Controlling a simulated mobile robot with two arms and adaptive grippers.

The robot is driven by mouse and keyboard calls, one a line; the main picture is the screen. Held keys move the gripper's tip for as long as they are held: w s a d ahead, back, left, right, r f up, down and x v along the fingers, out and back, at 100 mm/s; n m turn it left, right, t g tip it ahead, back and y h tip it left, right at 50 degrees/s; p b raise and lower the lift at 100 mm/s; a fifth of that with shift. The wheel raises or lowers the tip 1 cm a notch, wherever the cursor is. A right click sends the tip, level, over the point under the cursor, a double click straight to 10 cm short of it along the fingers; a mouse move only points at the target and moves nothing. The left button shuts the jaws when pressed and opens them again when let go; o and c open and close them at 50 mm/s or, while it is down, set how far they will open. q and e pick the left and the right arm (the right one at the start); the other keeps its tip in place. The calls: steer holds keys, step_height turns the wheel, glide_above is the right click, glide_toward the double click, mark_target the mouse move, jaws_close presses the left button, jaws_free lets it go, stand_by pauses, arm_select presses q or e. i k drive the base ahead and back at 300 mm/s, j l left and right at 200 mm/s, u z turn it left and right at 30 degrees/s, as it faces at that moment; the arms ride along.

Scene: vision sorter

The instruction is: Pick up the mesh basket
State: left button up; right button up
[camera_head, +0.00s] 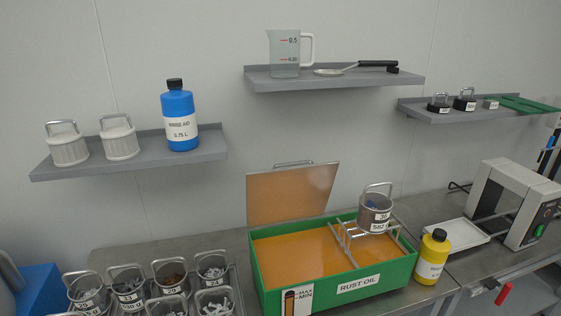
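Several mesh baskets are in view, and I cannot tell which one the task means. One metal basket (374,217) with a raised handle and dark contents stands at the metal rack over the right part of the green rust oil tank (350,292). A group of labelled baskets with upright handles, including one at the back right (212,268), stands at the lower left; the front ones are cut off by the picture edge. Neither gripper shows.
The tank's orange lid (292,196) stands up behind it. A yellow bottle (432,257) is right of the tank, near a white tray (456,236) and a grey machine (515,205). Wall shelves (200,150) hold a blue bottle (179,115) and a measuring jug (284,55).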

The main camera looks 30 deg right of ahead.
mark_target(375, 204)
steer(key=z, duration=1)
